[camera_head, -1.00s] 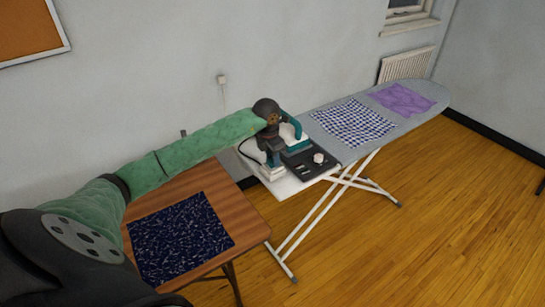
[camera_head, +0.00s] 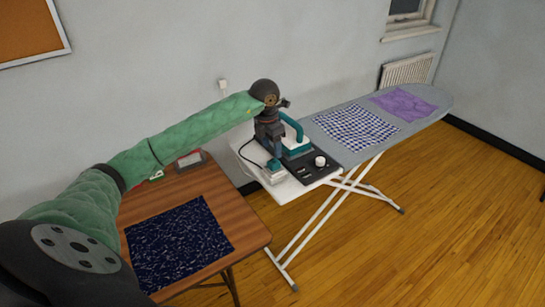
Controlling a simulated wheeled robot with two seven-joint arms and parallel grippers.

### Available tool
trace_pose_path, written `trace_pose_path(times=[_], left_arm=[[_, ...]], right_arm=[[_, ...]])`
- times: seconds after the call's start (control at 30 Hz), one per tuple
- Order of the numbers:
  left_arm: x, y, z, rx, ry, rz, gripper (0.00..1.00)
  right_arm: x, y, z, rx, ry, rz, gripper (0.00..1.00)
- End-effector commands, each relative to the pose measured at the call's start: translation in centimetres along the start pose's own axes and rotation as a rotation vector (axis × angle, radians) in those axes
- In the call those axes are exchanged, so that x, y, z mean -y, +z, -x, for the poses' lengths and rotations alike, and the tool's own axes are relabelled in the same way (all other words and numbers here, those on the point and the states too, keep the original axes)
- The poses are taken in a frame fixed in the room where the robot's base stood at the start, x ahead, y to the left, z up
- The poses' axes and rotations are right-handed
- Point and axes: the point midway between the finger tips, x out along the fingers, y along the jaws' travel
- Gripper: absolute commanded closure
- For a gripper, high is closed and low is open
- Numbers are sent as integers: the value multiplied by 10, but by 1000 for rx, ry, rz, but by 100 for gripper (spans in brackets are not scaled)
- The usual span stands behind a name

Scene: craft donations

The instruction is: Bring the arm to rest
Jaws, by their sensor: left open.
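My left arm (camera_head: 190,130), in a green sleeve, reaches from the lower left across the wooden table. Its dark wrist ends above the near end of the ironing board. My left gripper (camera_head: 273,170) points down there, in front of and left of a teal iron (camera_head: 299,146). The gripper is open; I see nothing held in it. Its tips are small in view, and I cannot tell whether they touch the white surface below. My right gripper is not in view.
The ironing board (camera_head: 335,152) carries a blue checked cloth (camera_head: 356,127) and a purple cloth (camera_head: 404,102). A dark patterned cloth (camera_head: 180,243) lies on the wooden table (camera_head: 240,215). A dark tray (camera_head: 315,166) sits by the iron. Open floor lies right.

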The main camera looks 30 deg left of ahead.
Motion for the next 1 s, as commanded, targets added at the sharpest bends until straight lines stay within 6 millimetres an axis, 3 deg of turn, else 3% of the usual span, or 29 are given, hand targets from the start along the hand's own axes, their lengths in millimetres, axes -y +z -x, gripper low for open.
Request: trace_pose_path(times=[0.2, 0.77, 0.87, 0.97, 1.0], left_arm=[[0, -1, 11, -1, 0, 0, 43], [2, 0, 10, 4, -7, -2, 43], [19, 6, 2, 38, -54, -18, 43], [54, 17, -13, 116, -159, -44, 43], [75, 23, -19, 160, -220, -55, 43]], right_arm=[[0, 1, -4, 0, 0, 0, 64], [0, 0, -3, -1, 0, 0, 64], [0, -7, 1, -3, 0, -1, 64], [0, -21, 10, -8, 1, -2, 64], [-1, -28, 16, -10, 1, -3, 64]])
